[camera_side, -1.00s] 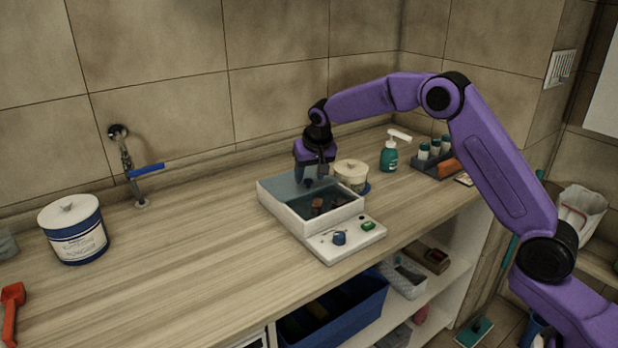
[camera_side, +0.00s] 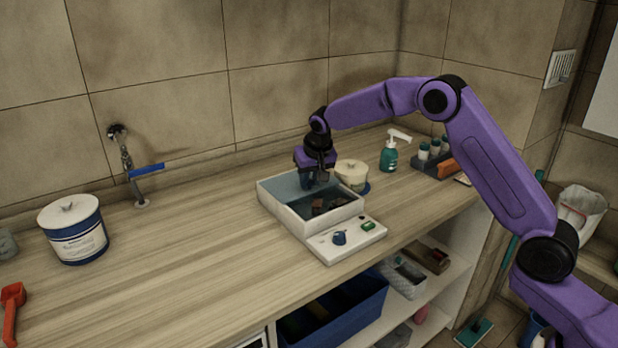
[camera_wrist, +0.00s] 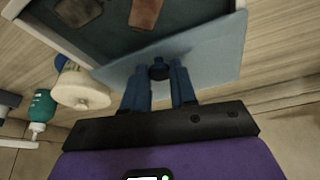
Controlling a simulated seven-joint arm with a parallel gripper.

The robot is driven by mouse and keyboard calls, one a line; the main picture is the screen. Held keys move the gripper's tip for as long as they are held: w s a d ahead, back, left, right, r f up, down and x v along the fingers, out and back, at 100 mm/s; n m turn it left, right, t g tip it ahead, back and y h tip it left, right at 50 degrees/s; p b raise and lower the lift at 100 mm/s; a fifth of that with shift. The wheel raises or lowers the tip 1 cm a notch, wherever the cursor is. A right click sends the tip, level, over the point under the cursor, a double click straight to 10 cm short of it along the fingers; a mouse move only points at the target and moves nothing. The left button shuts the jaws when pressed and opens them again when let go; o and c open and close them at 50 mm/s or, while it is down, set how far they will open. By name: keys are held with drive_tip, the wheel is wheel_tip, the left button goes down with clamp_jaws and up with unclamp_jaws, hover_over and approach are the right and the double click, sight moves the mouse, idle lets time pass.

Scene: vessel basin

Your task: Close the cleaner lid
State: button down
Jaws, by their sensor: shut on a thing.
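The cleaner (camera_side: 290,217) is a white box-shaped basin on the counter, its top open at the front. Its lid is a pale blue panel (camera_side: 285,187), raised along the basin's back side; in the wrist view the lid (camera_wrist: 222,55) slants across the basin's edge. A small dark knob (camera_wrist: 159,69) sits on the lid between my blue fingers. My gripper (camera_side: 315,182) is at the back of the basin, shut on the knob; its fingers also show in the wrist view (camera_wrist: 159,80). Brown pieces (camera_side: 320,207) lie in the dark liquid inside.
A control panel with a blue knob (camera_side: 339,238) and green switch (camera_side: 368,226) is at the cleaner's front. A lidded jar (camera_side: 352,175), a teal pump bottle (camera_side: 390,155) and a rack (camera_side: 436,160) stand behind right. A tap (camera_side: 130,165) and white-blue tub (camera_side: 75,230) are left.

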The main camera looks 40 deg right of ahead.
drive_tip(key=s, duration=0.9)
drive_tip(key=shift+s, duration=0.4)
drive_tip(key=c, duration=0.9)
unclamp_jaws()
drive_tip(key=shift+s, duration=0.1)
drive_tip(key=shift+r, duration=0.15)
drive_tip(key=shift+s+r, duration=0.1)
drive_tip(key=shift+r, duration=0.25)
drive_tip(key=v, duration=1.6)
drive_tip(key=shift+r, duration=0.25)
drive_tip(key=shift+s+a, duration=0.1)
